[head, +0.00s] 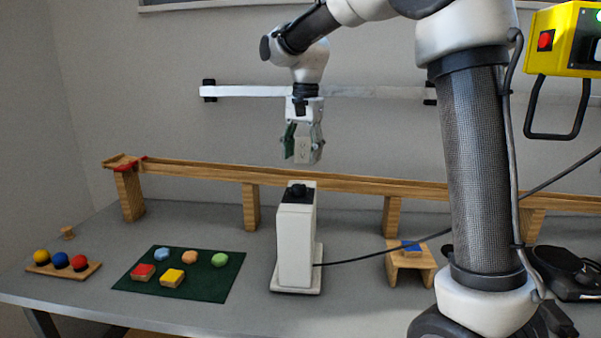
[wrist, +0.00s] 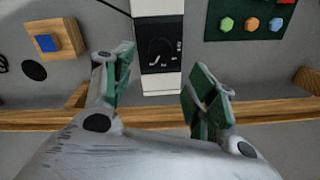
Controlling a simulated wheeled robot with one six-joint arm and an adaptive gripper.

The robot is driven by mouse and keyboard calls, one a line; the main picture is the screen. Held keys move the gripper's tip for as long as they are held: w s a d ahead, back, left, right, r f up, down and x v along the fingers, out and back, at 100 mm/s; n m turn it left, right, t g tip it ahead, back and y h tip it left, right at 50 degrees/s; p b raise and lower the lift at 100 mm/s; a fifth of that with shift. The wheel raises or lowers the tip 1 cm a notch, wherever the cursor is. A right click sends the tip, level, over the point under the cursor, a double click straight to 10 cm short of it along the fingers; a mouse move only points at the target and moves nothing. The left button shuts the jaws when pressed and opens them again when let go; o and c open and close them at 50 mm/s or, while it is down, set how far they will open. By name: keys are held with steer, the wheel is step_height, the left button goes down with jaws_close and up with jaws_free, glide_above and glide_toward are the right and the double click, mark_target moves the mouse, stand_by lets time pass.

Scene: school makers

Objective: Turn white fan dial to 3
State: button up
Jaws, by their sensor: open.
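The white fan (head: 296,245) stands upright on the grey table, a tall narrow white body on a flat base. Its black dial (head: 297,192) sits on top. In the wrist view the dial (wrist: 158,50) shows on a black panel with small white marks, too small to read, so its setting cannot be told. My gripper (head: 303,150) points down above the fan, apart from the dial. Its green-padded fingers are spread wide and empty in the wrist view (wrist: 160,88), with the dial panel ahead of the gap between them.
A long wooden rail (head: 330,183) on posts runs behind the fan. A green mat (head: 215,285) with coloured pieces lies left. A black cable (head: 365,257) runs right from the fan, past a wooden stand (head: 410,268) with a blue block. A pale outlet (head: 303,151) shows behind my fingers.

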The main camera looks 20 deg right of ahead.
steer(key=shift+d+r, duration=0.1)
steer(key=shift+r, duration=1.5)
steer(key=s+d+f+n+t, duration=0.1)
steer(key=s+d, duration=0.3)
steer(key=s, duration=0.6)
steer(key=s+d+f+n+t, duration=0.1)
steer(key=s+d+f+n, duration=0.3)
steer(key=s, duration=0.5)
steer(key=s+d+f+n+t, duration=0.1)
steer(key=s+d+f+n, duration=0.1)
steer(key=s+d, duration=0.4)
steer(key=shift+s+f+n+t+h, duration=0.35)
steer(key=shift+s+n, duration=0.35)
steer(key=shift+s, duration=1.6)
